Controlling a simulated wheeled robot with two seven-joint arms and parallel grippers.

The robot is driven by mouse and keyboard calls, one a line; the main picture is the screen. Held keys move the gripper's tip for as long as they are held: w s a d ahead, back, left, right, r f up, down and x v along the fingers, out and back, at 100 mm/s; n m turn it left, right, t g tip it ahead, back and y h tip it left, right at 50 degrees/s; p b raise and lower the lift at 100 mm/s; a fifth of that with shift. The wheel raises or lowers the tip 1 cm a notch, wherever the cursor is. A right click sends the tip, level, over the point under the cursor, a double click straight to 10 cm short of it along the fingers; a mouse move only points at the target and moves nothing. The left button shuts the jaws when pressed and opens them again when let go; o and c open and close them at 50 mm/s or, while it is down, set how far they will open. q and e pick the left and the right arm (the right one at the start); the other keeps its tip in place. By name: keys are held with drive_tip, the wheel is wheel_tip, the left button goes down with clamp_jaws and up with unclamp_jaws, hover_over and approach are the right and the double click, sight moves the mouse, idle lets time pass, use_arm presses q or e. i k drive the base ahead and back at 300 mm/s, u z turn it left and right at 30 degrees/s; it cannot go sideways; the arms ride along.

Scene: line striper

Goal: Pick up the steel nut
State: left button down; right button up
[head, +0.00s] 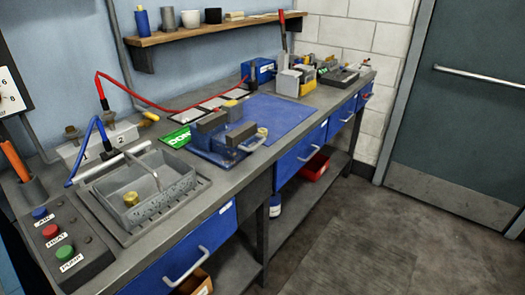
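I cannot pick out a steel nut in the head view; it may be hidden or too small to tell. A grey workbench (215,188) runs along the wall. On its near part sits a grey metal tray (182,183) with a carrying bar. A brass-coloured round piece (131,199) is at the tray's near left corner. A blue vise (226,139) with dark jaws stands right of the tray. Neither of my grippers is in view.
A button box (62,245) with blue, red and green buttons fills the near left corner. Red (165,107) and blue (85,140) hoses arch over the back. A blue mat (278,115) is largely clear.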

sight(264, 131)
drive_tip(key=u, duration=0.15)
drive_tip(key=k, duration=0.5)
drive_tip(key=z, duration=1.25)
drive_tip(key=i, duration=0.95)
drive_tip(key=u, duration=0.75)
drive_tip(key=i, duration=0.8)
drive_tip(key=u, duration=0.9)
